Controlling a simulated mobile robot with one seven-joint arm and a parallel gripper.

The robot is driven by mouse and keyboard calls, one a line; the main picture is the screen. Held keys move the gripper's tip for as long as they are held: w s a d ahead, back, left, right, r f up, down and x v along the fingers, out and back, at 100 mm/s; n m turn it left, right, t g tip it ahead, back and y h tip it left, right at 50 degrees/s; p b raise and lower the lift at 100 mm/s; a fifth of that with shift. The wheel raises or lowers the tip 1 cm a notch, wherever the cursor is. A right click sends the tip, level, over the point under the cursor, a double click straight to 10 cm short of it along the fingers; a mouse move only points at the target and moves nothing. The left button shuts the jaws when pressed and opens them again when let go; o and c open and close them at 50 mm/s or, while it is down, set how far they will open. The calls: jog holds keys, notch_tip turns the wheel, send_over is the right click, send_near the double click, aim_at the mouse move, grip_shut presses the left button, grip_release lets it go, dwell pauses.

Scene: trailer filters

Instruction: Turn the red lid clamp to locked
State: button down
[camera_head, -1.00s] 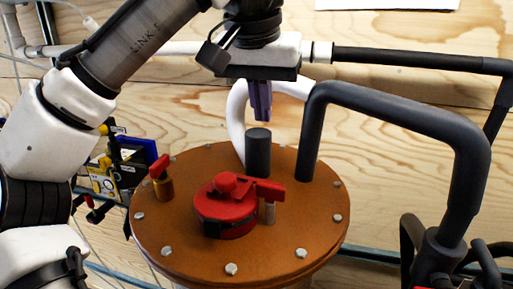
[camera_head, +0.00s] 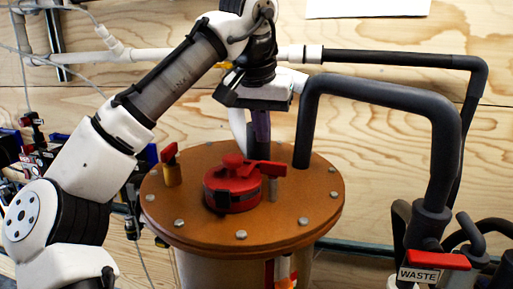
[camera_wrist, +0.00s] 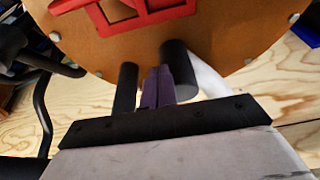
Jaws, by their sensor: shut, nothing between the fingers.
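The red lid clamp (camera_head: 230,187) sits on the round brown lid (camera_head: 300,222) of a tank in the head view. It has a round body, a knob on top and a flat arm pointing right, by a small metal post (camera_head: 272,190). In the wrist view part of the red clamp (camera_wrist: 150,12) shows at the top edge, cut off. My gripper (camera_head: 261,150) points down above the back of the lid, behind the clamp and apart from it. Its purple fingers (camera_wrist: 158,88) are closed together and empty. The clamp's underside is hidden.
A dark upright stub (camera_wrist: 178,68) stands close to my fingers. A thick dark pipe (camera_head: 375,92) arches from the lid to the right. A small red-handled valve (camera_head: 170,165) stands on the lid's left. A red handle labelled WASTE (camera_head: 436,260) is at lower right.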

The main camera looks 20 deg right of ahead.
aim_at(254, 163)
jog(key=shift+x, duration=1)
jog(key=shift+s+a+f+p, duration=0.15)
jog(key=shift+a+f+p, duration=0.05)
jog(key=shift+f+p, duration=0.1)
jog(key=shift+s+a+p, duration=0.3)
jog(key=shift+s+a, duration=0.7)
jog(key=shift+s, duration=0.3)
